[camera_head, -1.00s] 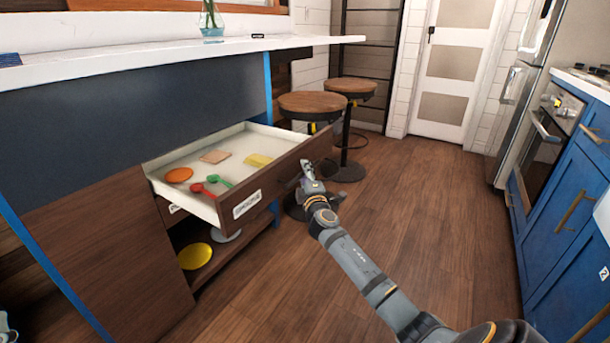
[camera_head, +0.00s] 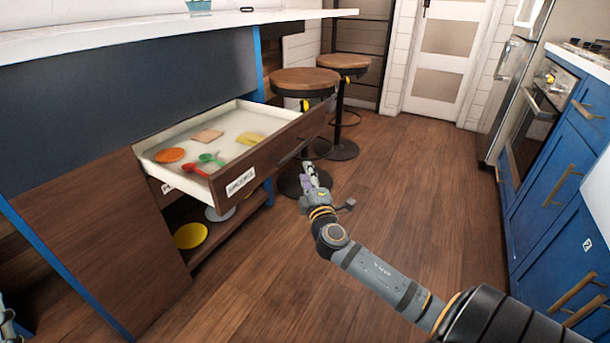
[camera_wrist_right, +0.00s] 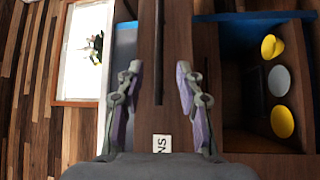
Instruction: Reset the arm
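My right arm reaches in from the lower right in the head view. Its gripper (camera_head: 311,176) hangs in front of the open drawer's front, just right of and below the drawer's bar handle (camera_head: 296,150), apart from it. In the right wrist view the two fingers of the right gripper (camera_wrist_right: 158,78) are spread with nothing held between them. The dark handle (camera_wrist_right: 159,45) shows beyond the gap. A small grey part of mine, likely the left gripper (camera_head: 7,322), shows at the lower left edge; its fingers cannot be made out.
The open drawer (camera_head: 250,170) holds an orange disc (camera_head: 171,155), red and green spoons, a tan square and a yellow item. A shelf below holds a yellow plate (camera_head: 190,235). Two stools (camera_head: 305,80) stand behind. Floor (camera_head: 420,180) to the right is clear.

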